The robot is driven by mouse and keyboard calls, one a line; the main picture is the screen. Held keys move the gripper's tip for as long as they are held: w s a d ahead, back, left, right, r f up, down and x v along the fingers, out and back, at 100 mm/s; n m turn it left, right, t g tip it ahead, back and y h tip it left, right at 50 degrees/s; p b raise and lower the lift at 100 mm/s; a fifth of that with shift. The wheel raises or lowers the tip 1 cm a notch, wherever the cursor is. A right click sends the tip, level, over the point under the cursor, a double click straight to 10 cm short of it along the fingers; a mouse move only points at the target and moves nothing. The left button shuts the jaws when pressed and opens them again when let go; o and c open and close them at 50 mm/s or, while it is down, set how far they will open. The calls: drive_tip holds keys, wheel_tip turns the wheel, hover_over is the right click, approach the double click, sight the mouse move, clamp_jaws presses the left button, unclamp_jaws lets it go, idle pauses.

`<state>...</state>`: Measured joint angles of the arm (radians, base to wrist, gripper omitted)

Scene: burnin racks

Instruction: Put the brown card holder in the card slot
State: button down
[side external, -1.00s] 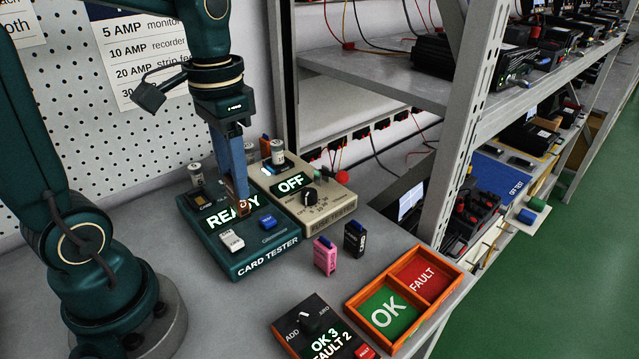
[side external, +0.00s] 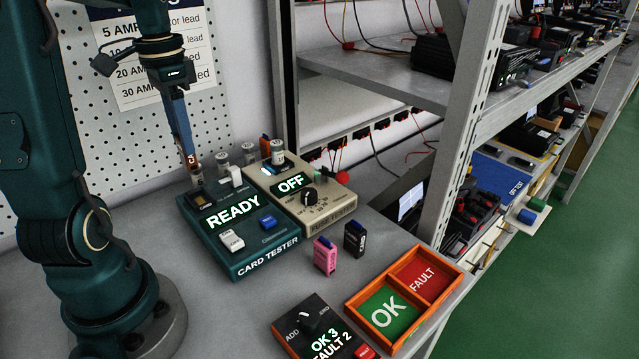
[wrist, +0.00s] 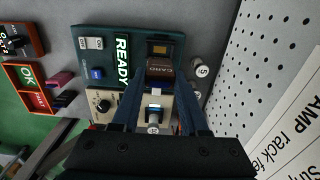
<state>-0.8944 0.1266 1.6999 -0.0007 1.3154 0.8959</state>
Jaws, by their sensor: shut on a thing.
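My gripper (side external: 190,158) is shut on the brown card holder (side external: 193,164), in the air above the back left of the card tester. In the wrist view the holder (wrist: 160,69) sits between the fingertips of my gripper (wrist: 158,76) and reads "CARD". The teal card tester (side external: 262,252) shows "READY" and has a white and a blue button on top. Its dark card slot (side external: 198,200) lies below the held holder in the side view. In the wrist view the slot (wrist: 160,48) shows just beyond the holder. The holder appears apart from the tester.
A beige tester (side external: 320,216) reading "OFF" stands beside the card tester. Pink (side external: 325,256) and black (side external: 355,238) holders stand in front. An orange-rimmed OK/FAULT tray (side external: 456,276) and a counter box (side external: 300,346) are near the bench edge. Several small cylinders stand behind the testers.

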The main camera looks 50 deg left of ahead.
sight(192, 171)
drive_tip(key=shift+f, duration=2.75)
drive_tip(key=shift+f, duration=1.15)
idle(1.1)
unclamp_jaws()
drive_tip(key=shift+r, duration=0.1)
drive_tip(key=shift+r, duration=3.4)
